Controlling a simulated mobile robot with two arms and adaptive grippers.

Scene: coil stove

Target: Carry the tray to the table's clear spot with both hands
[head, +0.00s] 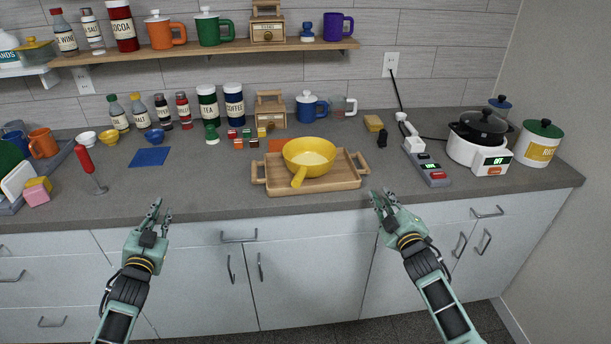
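The wooden tray (341,180) with a handle at each end lies on the grey countertop, near its front edge and right of the middle. A yellow pan (309,158) stands on the tray with its handle toward me. My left gripper (160,212) is in front of the counter edge, well left of the tray, and looks open and empty. My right gripper (382,197) is at the counter edge, just right of and in front of the tray's right handle, apart from it. Its fingers lie close together in this view, so its opening is hard to judge.
A power strip (429,166) and rice cooker (478,144) stand to the right. Counter between blue mat and tray is bare.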

